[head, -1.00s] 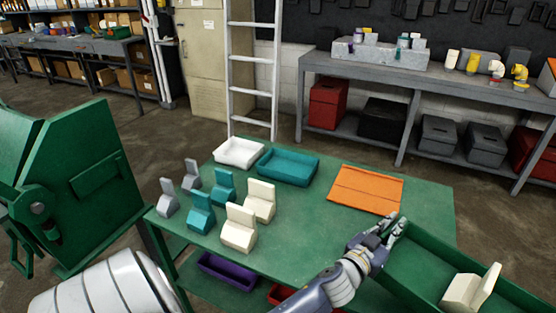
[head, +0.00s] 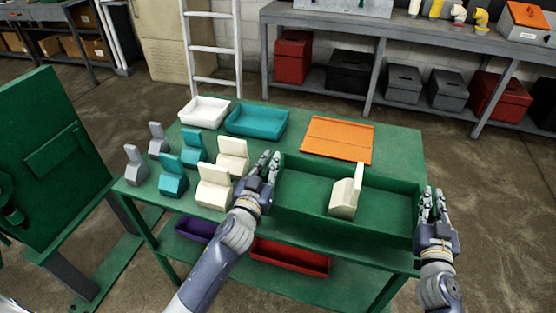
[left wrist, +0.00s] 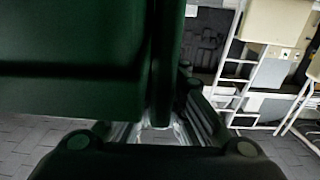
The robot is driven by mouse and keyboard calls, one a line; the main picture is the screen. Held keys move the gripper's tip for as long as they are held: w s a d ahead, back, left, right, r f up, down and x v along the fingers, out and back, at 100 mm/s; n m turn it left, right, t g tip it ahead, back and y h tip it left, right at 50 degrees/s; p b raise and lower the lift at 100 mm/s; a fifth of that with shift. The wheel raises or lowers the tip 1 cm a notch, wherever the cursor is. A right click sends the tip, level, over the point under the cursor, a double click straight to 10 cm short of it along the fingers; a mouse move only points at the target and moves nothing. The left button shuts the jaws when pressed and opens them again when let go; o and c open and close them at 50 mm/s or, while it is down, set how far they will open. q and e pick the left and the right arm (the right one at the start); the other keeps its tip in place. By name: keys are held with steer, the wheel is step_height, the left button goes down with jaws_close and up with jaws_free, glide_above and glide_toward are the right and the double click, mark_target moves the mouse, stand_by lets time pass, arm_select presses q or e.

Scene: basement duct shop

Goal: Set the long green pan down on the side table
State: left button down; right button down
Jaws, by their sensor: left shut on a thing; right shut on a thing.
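The long green pan (head: 310,200) is over the right front part of the green side table (head: 270,139). A cream angled block (head: 345,193) stands inside it. My left gripper (head: 269,166) is shut on the pan's left end wall; my right gripper (head: 431,204) is shut on its right end. In the left wrist view the pan's dark green wall (left wrist: 70,40) fills the upper left, between the fingers. I cannot tell whether the pan's base touches the tabletop.
Cream, teal and grey angled blocks (head: 213,187) stand left of the pan. A white tray (head: 204,112), a teal tray (head: 257,120) and an orange panel (head: 338,139) lie along the back. Purple and red trays (head: 290,257) sit on the lower shelf.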

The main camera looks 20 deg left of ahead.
arm_select(q)
steer(key=shift+a+f, duration=0.15)
steer(key=shift+f, duration=0.2)
arm_select(e)
steer(key=shift+w+a+f, duration=0.15)
steer(key=shift+a+f, duration=0.1)
steer(key=shift+f, duration=0.15)
arm_select(q)
steer(key=shift+r, duration=0.1)
arm_select(e)
steer(key=shift+r, duration=0.1)
